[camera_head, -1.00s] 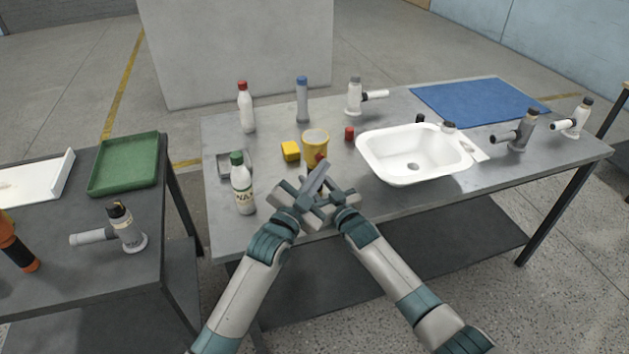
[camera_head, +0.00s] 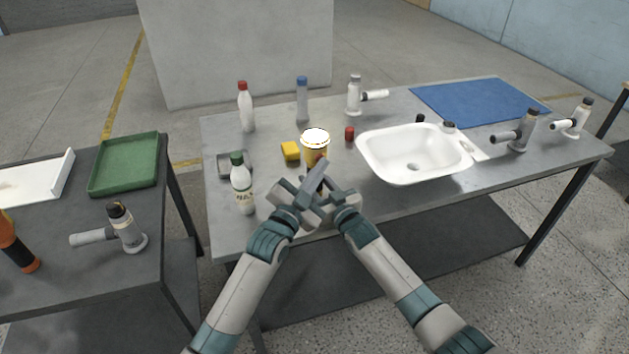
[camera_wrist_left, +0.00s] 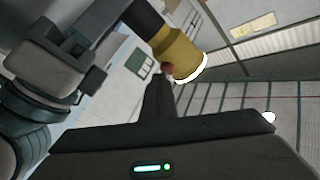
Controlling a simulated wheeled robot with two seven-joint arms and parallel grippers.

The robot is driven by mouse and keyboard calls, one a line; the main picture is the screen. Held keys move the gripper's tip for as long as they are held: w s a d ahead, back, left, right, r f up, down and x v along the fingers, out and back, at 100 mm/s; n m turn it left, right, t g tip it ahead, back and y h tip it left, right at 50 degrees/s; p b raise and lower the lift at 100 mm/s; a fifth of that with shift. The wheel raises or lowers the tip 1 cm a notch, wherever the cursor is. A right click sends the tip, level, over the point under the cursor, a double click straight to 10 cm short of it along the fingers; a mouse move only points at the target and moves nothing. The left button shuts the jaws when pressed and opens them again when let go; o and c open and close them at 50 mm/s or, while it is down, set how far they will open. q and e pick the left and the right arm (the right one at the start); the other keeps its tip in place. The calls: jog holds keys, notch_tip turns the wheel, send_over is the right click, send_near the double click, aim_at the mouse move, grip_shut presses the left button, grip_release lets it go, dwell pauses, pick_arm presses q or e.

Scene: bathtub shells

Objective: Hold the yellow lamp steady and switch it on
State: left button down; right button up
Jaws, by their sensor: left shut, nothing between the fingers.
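The yellow lamp (camera_head: 309,154) is upright at the front of the middle table, its top glowing white. In the left wrist view the lamp (camera_wrist_left: 178,55) shows a bright rim, a dark lower part and a red button (camera_wrist_left: 168,68) on its side. My left gripper (camera_head: 322,166) is shut and empty, its fingertips at or very near the button; contact is hard to tell. My right gripper (camera_head: 332,184) crosses close to it below the lamp. In the left wrist view the right gripper (camera_wrist_left: 115,35) is closed around the lamp's dark lower part.
A white bottle with a green cap (camera_head: 243,188) stands just left of my grippers. A yellow block (camera_head: 290,151), a red cap (camera_head: 349,133) and a white basin (camera_head: 400,175) are close by. More bottles stand behind. A green tray (camera_head: 125,165) lies on the left table.

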pick_arm(q)
jog(key=shift+s, duration=0.15)
jog(key=shift+s+d, duration=0.15)
jog(key=shift+s, duration=0.2)
jog(key=shift+s, duration=0.15)
jog(key=shift+s+d, duration=0.3)
jog(key=shift+s, duration=0.6)
jog(key=shift+s+d, duration=0.35)
jog(key=shift+s, duration=0.6)
jog(key=shift+s+d, duration=0.3)
jog(key=shift+s, duration=0.6)
pick_arm(e)
jog(key=o, duration=1.3)
jog(key=shift+c, duration=0.2)
jog(key=shift+s+d, duration=0.1)
jog(key=v, duration=1.1)
jog(key=shift+s+d, duration=0.15)
jog(key=shift+s, duration=0.2)
